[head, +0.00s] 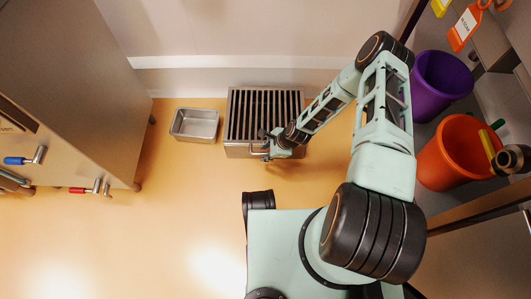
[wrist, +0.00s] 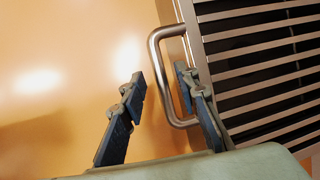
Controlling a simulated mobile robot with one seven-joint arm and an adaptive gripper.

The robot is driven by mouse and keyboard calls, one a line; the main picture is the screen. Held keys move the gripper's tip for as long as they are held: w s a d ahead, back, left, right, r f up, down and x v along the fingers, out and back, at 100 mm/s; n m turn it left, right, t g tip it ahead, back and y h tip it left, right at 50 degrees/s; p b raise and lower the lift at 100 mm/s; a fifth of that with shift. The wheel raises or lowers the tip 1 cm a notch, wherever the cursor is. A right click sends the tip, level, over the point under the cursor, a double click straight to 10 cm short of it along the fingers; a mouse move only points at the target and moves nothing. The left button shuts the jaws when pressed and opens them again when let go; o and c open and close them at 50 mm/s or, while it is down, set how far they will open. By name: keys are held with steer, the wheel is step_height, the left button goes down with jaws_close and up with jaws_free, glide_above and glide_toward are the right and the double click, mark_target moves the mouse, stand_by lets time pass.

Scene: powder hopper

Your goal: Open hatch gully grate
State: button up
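The gully grate (head: 264,112) is a metal box with dark slots, on the floor against the back wall. Its top looks closed. A U-shaped metal handle (head: 257,151) sticks out from its front side. In the wrist view, the handle (wrist: 156,62) is large and the slats (wrist: 262,62) lie to the right. My gripper (head: 269,145) is at the grate's front edge by the handle. In the wrist view, my gripper (wrist: 160,74) is open, with the handle's outer bar between its fingers. The right finger appears inside the handle's loop; I cannot tell whether either finger touches it.
A shallow metal tray (head: 194,137) lies on the floor left of the grate. A large steel cabinet (head: 75,75) with red and blue valve handles stands at the left. Purple (head: 440,82) and orange (head: 455,160) buckets are at the right. The front-left floor is clear.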

steer(key=shift+c, duration=0.6)
jaws_close()
steer(key=shift+r, duration=0.1)
